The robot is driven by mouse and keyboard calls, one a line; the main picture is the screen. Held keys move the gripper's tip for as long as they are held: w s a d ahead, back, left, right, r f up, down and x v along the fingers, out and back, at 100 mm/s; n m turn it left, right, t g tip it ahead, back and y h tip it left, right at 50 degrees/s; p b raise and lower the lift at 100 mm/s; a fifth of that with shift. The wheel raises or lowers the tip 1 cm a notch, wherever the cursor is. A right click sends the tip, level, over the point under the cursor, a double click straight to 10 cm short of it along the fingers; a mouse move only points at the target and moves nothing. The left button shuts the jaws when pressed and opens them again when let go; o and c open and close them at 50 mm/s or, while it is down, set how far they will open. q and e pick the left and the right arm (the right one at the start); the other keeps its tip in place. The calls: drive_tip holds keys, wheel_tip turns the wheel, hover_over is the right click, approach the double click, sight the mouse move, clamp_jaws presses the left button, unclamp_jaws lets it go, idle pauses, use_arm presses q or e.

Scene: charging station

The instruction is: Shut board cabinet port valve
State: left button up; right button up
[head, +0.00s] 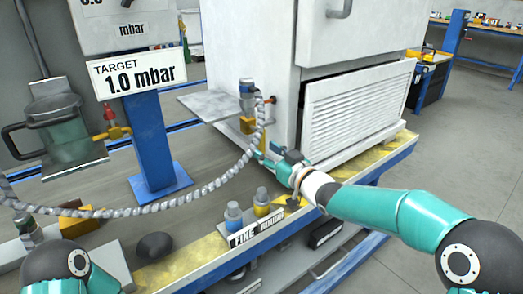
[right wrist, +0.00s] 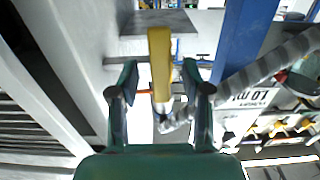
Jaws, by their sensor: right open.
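The white cabinet (head: 240,50) stands on the bench in the head view. On its left side is the port valve with a yellow handle (head: 247,125), a blue-grey fitting above it and a red-orange stem. A grey ribbed hose (head: 262,125) runs from it. My right gripper (head: 264,153) is just below the handle. In the right wrist view, the yellow handle (right wrist: 161,55) lies between the two spread fingers of my right gripper (right wrist: 158,82), with gaps on both sides. Contact is not visible. Of my left arm only a joint shows at bottom left; its gripper is out of view.
A target sign (head: 138,73) hangs on a blue post (head: 158,140) left of the cabinet. A grey shelf (head: 205,104) juts out near the valve. A glass vessel (head: 68,135) is at left.

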drive_tip(key=shift+x, duration=1.45)
clamp_jaws()
